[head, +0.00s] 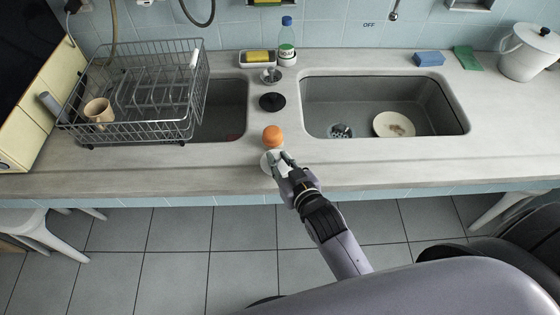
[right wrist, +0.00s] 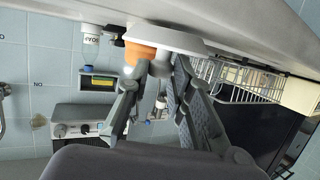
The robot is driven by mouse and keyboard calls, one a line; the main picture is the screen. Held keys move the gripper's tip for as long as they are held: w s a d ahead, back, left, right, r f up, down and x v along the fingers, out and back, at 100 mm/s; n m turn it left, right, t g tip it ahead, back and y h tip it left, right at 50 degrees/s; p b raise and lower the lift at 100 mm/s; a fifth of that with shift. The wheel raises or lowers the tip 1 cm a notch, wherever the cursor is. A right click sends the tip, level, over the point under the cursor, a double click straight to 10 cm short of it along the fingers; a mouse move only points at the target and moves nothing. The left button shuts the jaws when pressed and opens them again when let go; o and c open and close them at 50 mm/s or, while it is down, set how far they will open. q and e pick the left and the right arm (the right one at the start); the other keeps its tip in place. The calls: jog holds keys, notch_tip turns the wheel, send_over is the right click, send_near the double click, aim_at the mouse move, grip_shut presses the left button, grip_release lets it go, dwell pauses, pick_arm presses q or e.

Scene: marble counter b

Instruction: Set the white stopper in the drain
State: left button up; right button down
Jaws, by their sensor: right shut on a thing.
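The white stopper (head: 266,161) is at the front of the strip of counter between the two basins. My right gripper (head: 282,162) is shut on it. In the right wrist view the white stopper (right wrist: 170,39) shows as a broad disc, with the right gripper's fingertips (right wrist: 158,70) closed on its knob. I cannot tell whether it still touches the counter. The drain (head: 341,131) shows in the floor of the right basin (head: 425,107), left of a plate, with no stopper over it. My left gripper is not in view.
An orange stopper-like piece (head: 273,136) stands right behind the white stopper, a black stopper (head: 271,102) and a metal strainer (head: 270,75) farther back. A plate (head: 394,124) lies in the right basin. A dish rack (head: 140,95) partly covers the left basin (head: 225,105).

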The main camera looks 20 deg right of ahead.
jog(key=shift+f, duration=0.25)
jog(key=shift+f, duration=0.1)
jog(key=c, duration=1.4)
grip_release()
jog(key=shift+r, duration=0.25)
jog(key=b+v, duration=0.1)
jog(key=v, duration=1.1)
jog(key=shift+f, duration=0.1)
jog(key=shift+f, duration=0.1)
